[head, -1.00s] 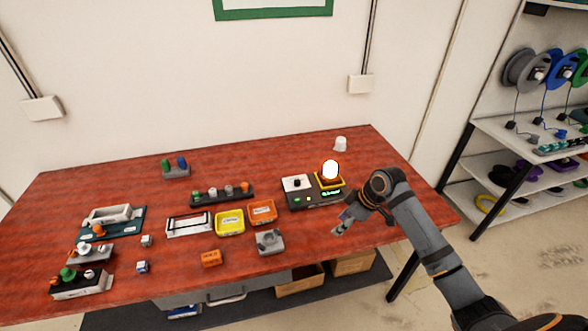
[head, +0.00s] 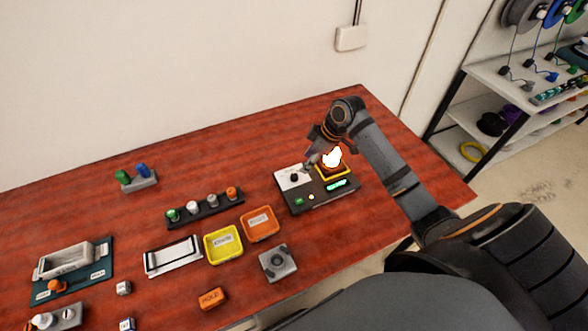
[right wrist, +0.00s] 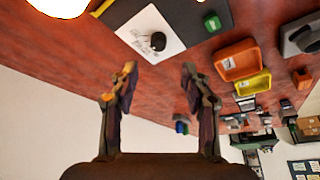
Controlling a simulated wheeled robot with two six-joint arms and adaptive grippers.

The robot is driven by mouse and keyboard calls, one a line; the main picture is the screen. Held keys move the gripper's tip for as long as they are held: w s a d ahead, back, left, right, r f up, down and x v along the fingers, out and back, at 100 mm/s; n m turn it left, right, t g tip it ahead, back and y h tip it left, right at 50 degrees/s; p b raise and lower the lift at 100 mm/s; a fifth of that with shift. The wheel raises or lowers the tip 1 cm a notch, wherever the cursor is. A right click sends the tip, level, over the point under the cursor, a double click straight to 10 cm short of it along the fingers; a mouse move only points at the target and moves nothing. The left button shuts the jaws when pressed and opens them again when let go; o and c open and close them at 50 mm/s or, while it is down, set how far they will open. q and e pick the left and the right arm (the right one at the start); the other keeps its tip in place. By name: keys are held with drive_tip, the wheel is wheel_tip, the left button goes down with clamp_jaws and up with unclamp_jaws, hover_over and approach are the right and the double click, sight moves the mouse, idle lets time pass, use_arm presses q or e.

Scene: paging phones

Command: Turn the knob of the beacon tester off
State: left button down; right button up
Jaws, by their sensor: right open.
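The beacon tester (head: 318,197) is a dark box on the red table, with a white plate, a glowing beacon (head: 333,157), a lit green display (head: 337,184) and a green button (head: 299,201). Its black knob (head: 293,178) stands on the white plate, and also shows in the right wrist view (right wrist: 158,41) beyond the fingertips. My right gripper (head: 309,165) is above the tester's back edge, close to the knob. In the right wrist view its two fingers (right wrist: 159,80) are apart, with nothing between them. My left gripper is not in view.
An orange bin (head: 259,223) and a yellow bin (head: 223,245) stand left of the tester. A grey fixture (head: 278,263) is in front, and a dark rack (head: 205,207) with several coloured caps is at the left. The table behind the tester is clear.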

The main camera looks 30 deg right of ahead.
sight(295, 176)
drive_tip(key=p+x, duration=0.1)
drive_tip(key=x, duration=0.5)
drive_tip(key=shift+w+a+r, duration=0.1)
drive_tip(key=shift+w, duration=0.1)
drive_tip(key=x, duration=0.3)
drive_tip(key=shift+f, duration=0.45)
drive_tip(key=c, duration=0.7)
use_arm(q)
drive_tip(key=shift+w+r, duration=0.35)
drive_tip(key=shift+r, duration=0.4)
use_arm(e)
clamp_jaws()
